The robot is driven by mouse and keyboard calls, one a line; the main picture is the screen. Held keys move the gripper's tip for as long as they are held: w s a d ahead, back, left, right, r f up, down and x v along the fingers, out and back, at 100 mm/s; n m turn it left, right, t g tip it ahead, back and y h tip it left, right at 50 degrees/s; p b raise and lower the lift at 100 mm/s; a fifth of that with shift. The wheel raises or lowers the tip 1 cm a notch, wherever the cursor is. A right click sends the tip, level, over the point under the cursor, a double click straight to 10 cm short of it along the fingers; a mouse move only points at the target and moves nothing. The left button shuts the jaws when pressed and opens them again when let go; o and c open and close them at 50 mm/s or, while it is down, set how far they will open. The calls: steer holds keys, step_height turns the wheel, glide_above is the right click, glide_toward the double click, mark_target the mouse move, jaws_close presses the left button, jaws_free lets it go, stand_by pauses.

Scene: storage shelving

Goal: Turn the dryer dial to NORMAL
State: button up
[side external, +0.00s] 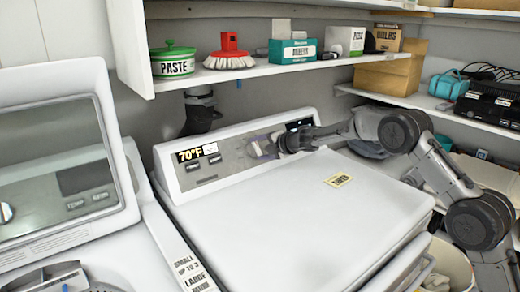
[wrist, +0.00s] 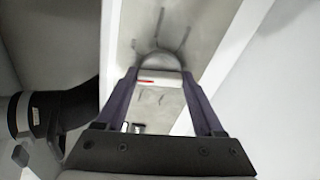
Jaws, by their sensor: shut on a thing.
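The dryer (side external: 300,205) is the white machine in the middle of the side external view, with a grey control panel (side external: 222,168) along its back. The dial (side external: 262,148) sits on the right part of that panel. My gripper (side external: 277,143) reaches in from the right and is at the dial. In the wrist view the dial (wrist: 158,62) shows as a pale rounded knob with a red mark, between the fingertips of my gripper (wrist: 160,78). The fingers are shut on it. The dial's lettering is too small and blurred to read, so its setting cannot be told.
A shelf (side external: 270,73) above the dryer holds a green paste tin (side external: 172,62), a red brush (side external: 229,52) and several boxes. A washer with its lid up (side external: 60,160) stands at left. A black duct (side external: 200,110) rises behind the dryer. The dryer top is mostly clear.

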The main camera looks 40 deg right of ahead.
steer(key=n, duration=0.9)
steer(key=shift+n+g+h, duration=0.3)
steer(key=shift+n+h, duration=0.1)
steer(key=n, duration=0.9)
steer(key=shift+n+h, duration=0.3)
steer(key=shift+h, duration=0.1)
steer(key=o, duration=1.3)
steer(key=shift+o, duration=0.2)
steer(key=shift+a, duration=0.1)
